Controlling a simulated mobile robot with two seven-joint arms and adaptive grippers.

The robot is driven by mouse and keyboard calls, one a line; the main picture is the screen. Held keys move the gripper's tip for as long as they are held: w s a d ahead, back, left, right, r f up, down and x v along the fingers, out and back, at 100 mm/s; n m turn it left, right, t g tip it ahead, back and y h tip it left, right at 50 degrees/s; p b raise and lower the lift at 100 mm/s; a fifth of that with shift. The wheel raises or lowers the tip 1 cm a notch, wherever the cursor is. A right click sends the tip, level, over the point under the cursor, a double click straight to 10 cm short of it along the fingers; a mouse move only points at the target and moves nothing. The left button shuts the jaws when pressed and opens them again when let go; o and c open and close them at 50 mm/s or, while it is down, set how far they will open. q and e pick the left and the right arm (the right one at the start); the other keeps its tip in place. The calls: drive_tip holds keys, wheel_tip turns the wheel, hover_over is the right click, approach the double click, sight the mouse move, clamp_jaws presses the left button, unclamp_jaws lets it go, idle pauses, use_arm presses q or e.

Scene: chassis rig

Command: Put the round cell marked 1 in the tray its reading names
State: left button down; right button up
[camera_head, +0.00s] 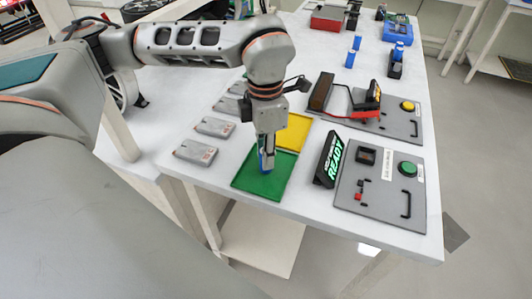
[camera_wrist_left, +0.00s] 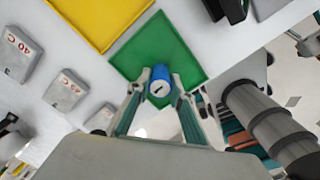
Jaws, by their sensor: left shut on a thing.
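My left gripper (camera_head: 266,150) is shut on a blue round cell (camera_head: 265,167) above the green tray (camera_head: 278,184). In the left wrist view the cell (camera_wrist_left: 160,86) sits between the two fingertips, its white end with a dark mark facing the camera. The green tray (camera_wrist_left: 192,52) lies behind it in that view. I cannot tell whether the cell touches the tray floor. The yellow tray (camera_head: 296,131) is beside the green one, partly covered by my gripper. A tilted black display (camera_head: 329,160) shows READY in green. My right gripper is in neither view.
A grey panel (camera_head: 380,205) with a green button stands right of the display. Another panel (camera_head: 400,122) with a yellow button lies behind. Grey blocks (camera_head: 195,152) line the left side. Other blue cells (camera_head: 351,59) stand farther back. The table's front edge is close to the green tray.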

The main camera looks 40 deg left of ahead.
use_arm(q)
drive_tip(key=shift+f, duration=0.1)
drive_tip(key=shift+f, duration=0.1)
drive_tip(key=c, duration=1.8)
unclamp_jaws()
drive_tip(key=shift+r, duration=0.3)
wheel_tip(320, 180, up, 10)
drive_tip(key=shift+r+p, duration=0.2)
drive_tip(key=shift+p, duration=0.45)
drive_tip(key=shift+r, duration=0.65)
